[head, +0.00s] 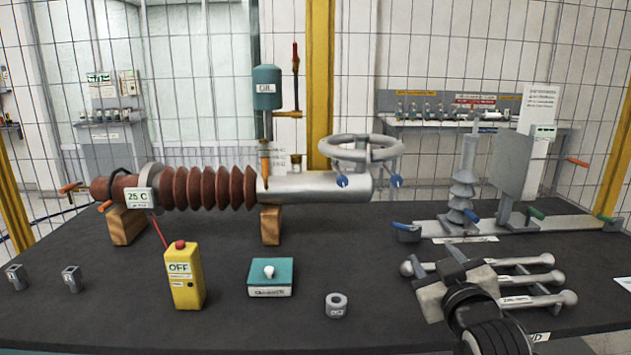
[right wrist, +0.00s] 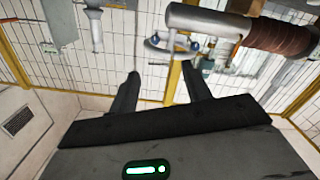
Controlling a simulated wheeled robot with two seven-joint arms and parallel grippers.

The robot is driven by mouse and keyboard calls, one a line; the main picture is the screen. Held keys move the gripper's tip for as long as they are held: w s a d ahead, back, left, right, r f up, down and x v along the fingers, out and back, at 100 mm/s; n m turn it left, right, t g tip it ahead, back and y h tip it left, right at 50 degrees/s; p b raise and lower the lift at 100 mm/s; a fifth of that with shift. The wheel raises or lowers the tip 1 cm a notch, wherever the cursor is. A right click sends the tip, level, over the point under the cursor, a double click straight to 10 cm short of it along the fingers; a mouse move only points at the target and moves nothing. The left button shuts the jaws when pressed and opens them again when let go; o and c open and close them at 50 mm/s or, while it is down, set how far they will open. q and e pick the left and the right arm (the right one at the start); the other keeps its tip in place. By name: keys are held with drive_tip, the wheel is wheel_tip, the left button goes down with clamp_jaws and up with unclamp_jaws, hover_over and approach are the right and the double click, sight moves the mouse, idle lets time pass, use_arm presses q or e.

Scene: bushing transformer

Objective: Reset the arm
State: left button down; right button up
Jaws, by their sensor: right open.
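My right gripper (head: 452,268) is at the front right of the dark table in the head view, in front of and partly over several grey rods with ball ends (head: 527,281). In the right wrist view its two dark fingers stand well apart, and the gripper (right wrist: 162,82) is open with nothing between them. My left gripper is not in view. The brown ribbed bushing (head: 208,188) with its grey cylinder (head: 318,186) lies on wooden blocks across the table. It also shows at the top right of the right wrist view (right wrist: 280,38).
A yellow OFF box (head: 184,278), a teal box (head: 271,278) and a small grey ring (head: 336,305) stand at the front. A grey insulator stand (head: 463,185) is at the back right. Mesh fencing with yellow posts (head: 319,75) stands behind.

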drive_tip(key=s+a+f+g, duration=0.1)
drive_tip(key=s+f, duration=0.2)
drive_tip(key=f, duration=0.3)
drive_tip(key=s+a+f+g+y, duration=0.1)
drive_tip(key=s+f, duration=0.2)
drive_tip(key=f, duration=0.3)
drive_tip(key=s+a+f+g, duration=0.1)
drive_tip(key=s+f+g, duration=0.1)
drive_tip(key=f, duration=0.4)
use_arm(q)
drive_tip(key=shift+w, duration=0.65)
use_arm(e)
drive_tip(key=s+a+f+m+g, duration=0.1)
drive_tip(key=s+f, duration=0.5)
drive_tip(key=s, duration=0.3)
drive_tip(key=s+a+f+g+y, duration=0.1)
drive_tip(key=s+f+g, duration=0.1)
drive_tip(key=s+f, duration=0.4)
drive_tip(key=s, duration=0.2)
drive_tip(key=shift+s+a+f+m+y, duration=0.2)
drive_tip(key=shift+s+f+m+y, duration=0.1)
drive_tip(key=shift+s+m, duration=0.1)
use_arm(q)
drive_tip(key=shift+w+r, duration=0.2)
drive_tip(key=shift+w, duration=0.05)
